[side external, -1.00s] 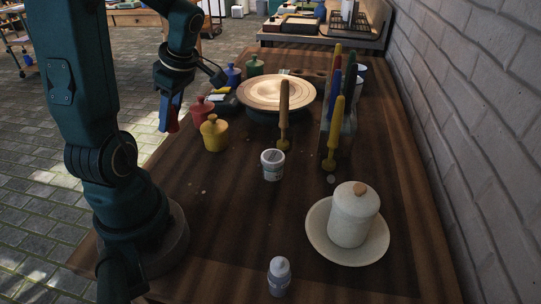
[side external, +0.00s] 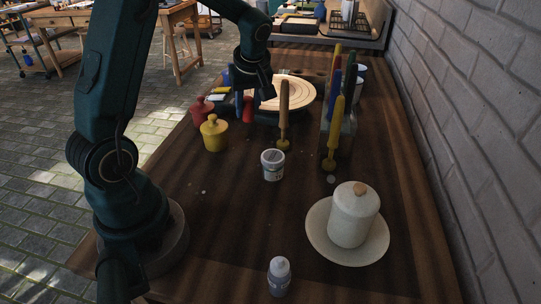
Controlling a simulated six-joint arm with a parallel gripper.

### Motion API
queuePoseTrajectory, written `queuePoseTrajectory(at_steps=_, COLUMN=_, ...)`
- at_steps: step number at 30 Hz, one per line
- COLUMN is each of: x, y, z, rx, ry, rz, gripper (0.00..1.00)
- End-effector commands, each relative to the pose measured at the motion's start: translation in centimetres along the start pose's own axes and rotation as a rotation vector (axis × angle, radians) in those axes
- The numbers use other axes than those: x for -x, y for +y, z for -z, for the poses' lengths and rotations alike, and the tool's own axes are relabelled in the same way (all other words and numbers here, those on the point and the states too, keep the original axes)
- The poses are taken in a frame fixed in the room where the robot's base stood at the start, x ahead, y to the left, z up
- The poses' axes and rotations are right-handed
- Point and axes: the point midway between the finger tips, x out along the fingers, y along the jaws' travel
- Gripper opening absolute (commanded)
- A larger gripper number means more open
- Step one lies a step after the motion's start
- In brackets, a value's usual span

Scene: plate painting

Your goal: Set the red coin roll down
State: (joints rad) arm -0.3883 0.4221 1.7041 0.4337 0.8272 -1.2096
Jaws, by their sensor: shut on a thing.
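The red coin roll (side external: 248,109) hangs upright under my gripper (side external: 244,101), which is shut on it. A blue finger shows beside it on the left. The roll appears low, in front of the left edge of the pale round plate (side external: 296,92), which lies on a dark round stand. I cannot tell whether the roll's lower end touches the table (side external: 225,185). My gripper and wrist hide part of the plate.
A red lidded pot (side external: 201,111) and a yellow one (side external: 214,135) stand left of the roll. Upright brushes (side external: 284,115), a white jar (side external: 272,166), a saucer (side external: 318,243) bearing a white canister (side external: 352,218), and a small bottle (side external: 279,278) stand nearer. The left-front table is mostly clear.

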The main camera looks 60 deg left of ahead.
Motion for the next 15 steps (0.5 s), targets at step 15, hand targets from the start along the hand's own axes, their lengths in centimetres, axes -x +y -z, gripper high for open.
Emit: queuePoseTrajectory(at_steps=15, x=-6.0, y=-0.1, z=-2.5, rx=0.001, ry=-0.002, rz=0.002, gripper=0.0)
